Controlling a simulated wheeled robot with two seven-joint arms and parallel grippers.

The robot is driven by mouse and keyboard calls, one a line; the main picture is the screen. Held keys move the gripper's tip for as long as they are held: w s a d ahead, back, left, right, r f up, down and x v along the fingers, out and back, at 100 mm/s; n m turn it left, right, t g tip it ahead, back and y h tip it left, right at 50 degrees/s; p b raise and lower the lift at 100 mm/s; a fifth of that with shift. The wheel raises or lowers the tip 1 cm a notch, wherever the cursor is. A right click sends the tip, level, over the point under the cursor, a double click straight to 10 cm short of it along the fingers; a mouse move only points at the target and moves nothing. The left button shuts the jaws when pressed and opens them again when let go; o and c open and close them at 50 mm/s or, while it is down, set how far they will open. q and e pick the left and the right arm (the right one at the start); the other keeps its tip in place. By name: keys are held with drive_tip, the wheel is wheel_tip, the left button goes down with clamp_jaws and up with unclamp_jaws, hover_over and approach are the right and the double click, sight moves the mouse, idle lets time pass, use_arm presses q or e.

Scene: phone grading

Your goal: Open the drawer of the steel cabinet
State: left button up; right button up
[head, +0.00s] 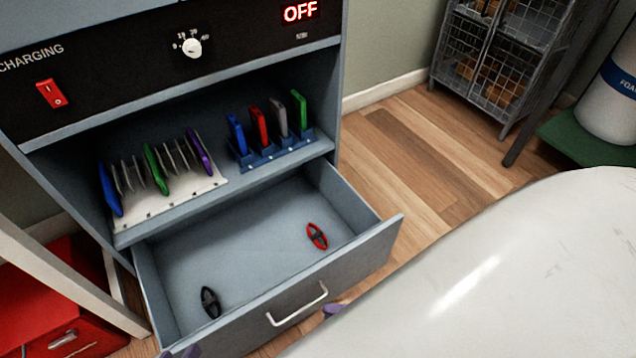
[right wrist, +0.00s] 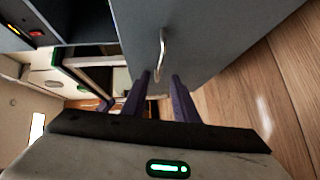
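The steel cabinet (head: 338,110) stands on the left of the head view. Its grey drawer (head: 375,250) is pulled well out, with its inside showing. A black clip-like item (head: 211,302) and a red one (head: 317,236) lie in it. The drawer's metal handle (head: 297,304) is on its front; it also shows in the right wrist view (right wrist: 162,50). My right gripper (right wrist: 161,75) is open, its purple fingers on either side of the handle's near end, with no clear contact. In the head view only a purple tip (head: 333,310) shows. My left gripper (head: 180,353) barely shows at the bottom edge.
Above the drawer, a shelf holds a white rack (head: 165,205) and a blue rack (head: 275,155) of coloured phones. A red box (head: 70,300) stands at the left. A wire cage (head: 485,65) is at the back. Wood floor (head: 430,150) is clear right of the cabinet.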

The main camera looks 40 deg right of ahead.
use_arm(q)
drive_tip(key=shift+s+a+f, duration=0.15)
drive_tip(key=shift+a+f, duration=0.05)
drive_tip(key=shift+f, duration=0.3)
use_arm(e)
drive_tip(key=shift+v, duration=2)
use_arm(q)
drive_tip(key=shift+r, duration=0.1)
drive_tip(key=shift+r, duration=0.1)
drive_tip(key=shift+d+r, duration=0.1)
